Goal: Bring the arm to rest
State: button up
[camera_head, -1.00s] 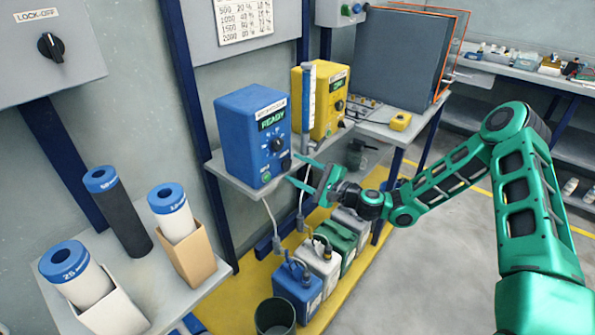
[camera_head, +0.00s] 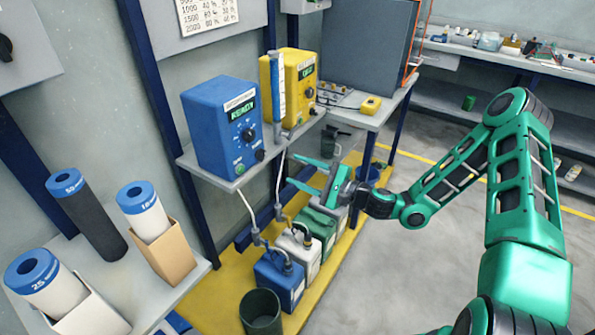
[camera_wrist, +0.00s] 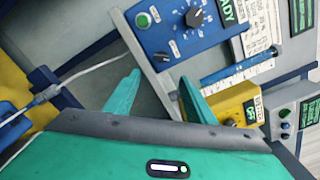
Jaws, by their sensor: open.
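My gripper (camera_head: 312,175) is open and empty, its two green fingers apart. In the head view it hangs in the air to the right of the blue box (camera_head: 222,128) and above the floor-level containers. My green arm reaches in from the right, bent at its elbow. In the wrist view the fingers of my gripper (camera_wrist: 160,97) point towards the shelf, with the blue box (camera_wrist: 175,30) beyond them and the yellow box (camera_wrist: 235,105) beyond the right finger. No contact with either box shows.
Blue, white and green containers (camera_head: 280,279) stand on a yellow platform below my gripper, with a dark bin (camera_head: 261,313) nearby. Blue-capped cylinders (camera_head: 143,210) stand at left. A bench (camera_head: 372,118) lies behind. Grey floor (camera_head: 400,265) is open around my arm.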

jog(key=s+d+f+n+g+h, duration=0.2)
jog(key=s+f+n+g, duration=0.1)
jog(key=s+n+g, duration=0.4)
jog(key=s+d+r+n+g+h, duration=0.1)
jog(key=s+d+n+h, duration=0.1)
jog(key=s+d+h, duration=0.3)
jog(key=s+d+n+g+h, duration=0.1)
jog(key=s+d+n, duration=0.2)
jog(key=d, duration=0.4)
jog(key=s+d+r+g+h, duration=0.1)
jog(key=s+d+r+h, duration=0.1)
jog(key=s+d+r, duration=0.4)
jog(key=s+d+r+h, duration=0.3)
jog(key=s+d, duration=0.1)
jog(key=d, duration=0.3)
jog(key=s+d+r+m, duration=0.1)
jog(key=s+d+r, duration=0.2)
jog(key=s, duration=0.4)
jog(key=s+d+r+m+g+h, duration=0.1)
jog(key=s+d+r+m, duration=0.1)
jog(key=s, duration=0.6)
notch_tip(320, 180, up, 3)
jog(key=shift+d+f+m, duration=0.2)
jog(key=shift+d+m, duration=0.1)
jog(key=shift+d, duration=0.3)
